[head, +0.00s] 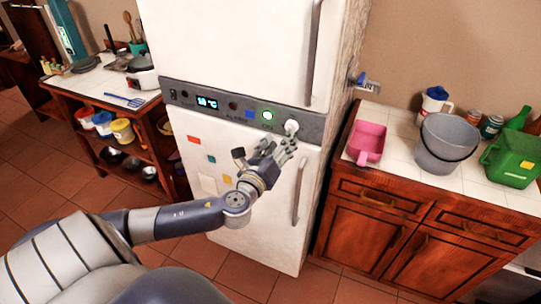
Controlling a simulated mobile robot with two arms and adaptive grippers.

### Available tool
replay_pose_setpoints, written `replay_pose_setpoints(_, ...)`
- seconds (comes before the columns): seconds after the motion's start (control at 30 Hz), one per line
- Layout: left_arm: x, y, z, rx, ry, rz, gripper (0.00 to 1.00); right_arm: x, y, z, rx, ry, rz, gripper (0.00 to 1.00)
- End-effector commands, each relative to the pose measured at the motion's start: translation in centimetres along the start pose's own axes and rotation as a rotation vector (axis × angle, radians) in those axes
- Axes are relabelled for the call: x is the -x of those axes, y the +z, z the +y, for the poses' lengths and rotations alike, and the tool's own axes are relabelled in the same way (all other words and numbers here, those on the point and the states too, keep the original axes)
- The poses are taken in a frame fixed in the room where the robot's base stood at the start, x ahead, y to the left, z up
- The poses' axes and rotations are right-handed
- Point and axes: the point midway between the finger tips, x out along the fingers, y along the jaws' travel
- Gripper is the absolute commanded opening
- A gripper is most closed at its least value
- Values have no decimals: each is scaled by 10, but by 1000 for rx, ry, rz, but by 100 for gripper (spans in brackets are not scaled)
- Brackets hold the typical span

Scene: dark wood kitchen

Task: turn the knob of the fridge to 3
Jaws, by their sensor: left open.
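The white fridge (240,50) stands in the middle of the head view, with a grey control panel (220,107) between its upper and lower doors. The panel has a lit blue display (207,102), small dark buttons and a green light (267,115). The pale round knob (291,127) is at the panel's right end. My left gripper (287,148) is open just below the knob, its fingertips close to it. I cannot tell whether they touch it. The number the knob points to is too small to read. My right gripper is not in view.
The fridge's upper handle (313,50) and lower handle (299,190) are near the knob. At right, a wooden cabinet (385,200) holds a pink container (367,143), a grey bucket (446,143) and a green bin (513,160). A shelf unit with utensils (100,85) stands at left.

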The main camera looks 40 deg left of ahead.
Motion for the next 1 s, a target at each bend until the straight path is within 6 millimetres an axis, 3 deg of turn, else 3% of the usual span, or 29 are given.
replay_pose_setpoints(0.2,39,0,0,0,-1,3,49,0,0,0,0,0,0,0)
replay_pose_setpoints(0.4,59,-1,0,0,0,2,49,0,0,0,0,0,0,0)
replay_pose_setpoints(1.0,65,0,0,1,0,0,49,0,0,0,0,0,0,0)
